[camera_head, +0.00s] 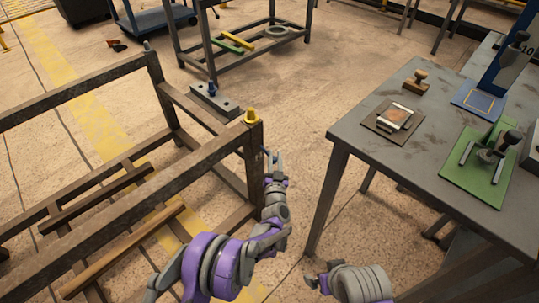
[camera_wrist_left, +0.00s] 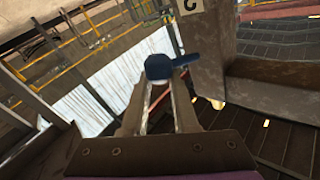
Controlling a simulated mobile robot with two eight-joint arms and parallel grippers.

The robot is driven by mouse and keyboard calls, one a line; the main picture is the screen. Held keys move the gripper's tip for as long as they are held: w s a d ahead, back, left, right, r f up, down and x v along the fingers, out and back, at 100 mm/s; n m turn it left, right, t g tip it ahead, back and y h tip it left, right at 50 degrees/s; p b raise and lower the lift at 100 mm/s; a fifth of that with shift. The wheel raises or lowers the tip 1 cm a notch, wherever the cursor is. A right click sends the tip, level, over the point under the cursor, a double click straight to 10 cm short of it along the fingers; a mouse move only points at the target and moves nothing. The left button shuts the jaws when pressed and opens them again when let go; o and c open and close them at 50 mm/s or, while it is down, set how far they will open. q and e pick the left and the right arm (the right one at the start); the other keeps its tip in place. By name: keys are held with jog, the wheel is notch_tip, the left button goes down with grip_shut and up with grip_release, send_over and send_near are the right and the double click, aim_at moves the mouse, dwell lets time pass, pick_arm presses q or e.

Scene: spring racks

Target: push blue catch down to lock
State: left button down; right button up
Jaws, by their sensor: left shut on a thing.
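My left gripper (camera_head: 274,164) is beside the outer face of the near corner post of the dark rack (camera_head: 251,160), below the yellow knob (camera_head: 250,116). In the left wrist view the blue catch (camera_wrist_left: 160,67), a dark blue knob with a short arm pointing right, is at the tips of my left fingers (camera_wrist_left: 163,95). The fingers are shut on it. The post (camera_wrist_left: 208,50), marked with a letter, is just right of it. In the head view the catch is mostly hidden at the fingertips.
A grey plate (camera_head: 231,108) with a blue pin (camera_head: 211,88) is at the rack's far end. A metal table (camera_head: 365,135) stands right, bearing a stamp (camera_head: 416,82), a small tray (camera_head: 380,125) and a green fixture (camera_head: 460,180). Bare floor separates rack and table.

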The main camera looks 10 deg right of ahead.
pick_arm(q)
jog(key=c, duration=1.5)
grip_release()
jog(key=shift+w+a+f, duration=0.2)
jog(key=shift+a, duration=0.05)
jog(key=shift+o, duration=1.2)
jog(key=o, duration=0.5)
jog(key=shift+s+d+r, duration=0.1)
jog(key=shift+d, duration=0.05)
jog(key=shift+o, duration=1.1)
pick_arm(e)
jog(key=shift+w, duration=0.2)
pick_arm(q)
jog(key=shift+s, duration=0.1)
jog(key=s+a+f+p, duration=0.1)
jog(key=s+p, duration=0.1)
jog(key=s, duration=0.8)
jog(key=shift+s+a, duration=0.2)
jog(key=shift+a, duration=0.15)
pick_arm(e)
jog(key=shift+v, duration=0.8)
jog(key=shift+w, duration=0.15)
